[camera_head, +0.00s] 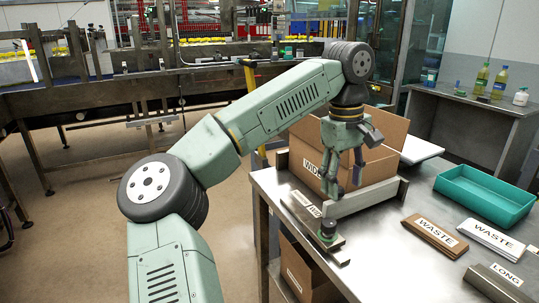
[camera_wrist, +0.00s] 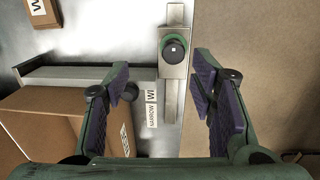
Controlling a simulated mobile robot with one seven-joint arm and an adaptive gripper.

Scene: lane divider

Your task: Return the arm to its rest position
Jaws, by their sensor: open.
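My gripper (camera_head: 344,188) is open and points down above the left edge of the steel table, in front of a cardboard box. In the wrist view my gripper (camera_wrist: 160,82) shows its two fingers well apart, with nothing between them. A dark knob with a green collar (camera_head: 327,230) sits on a metal slide plate (camera_head: 338,252) at the table's edge. In the wrist view the knob (camera_wrist: 174,50) lies beyond the fingertips, apart from them. A label reading NARROW and WI (camera_wrist: 151,108) is beside the rail.
The open cardboard box (camera_head: 390,160) stands close behind my gripper, beside a low grey wall (camera_head: 362,199). Another box (camera_head: 300,270) is below the edge. Open floor lies left.

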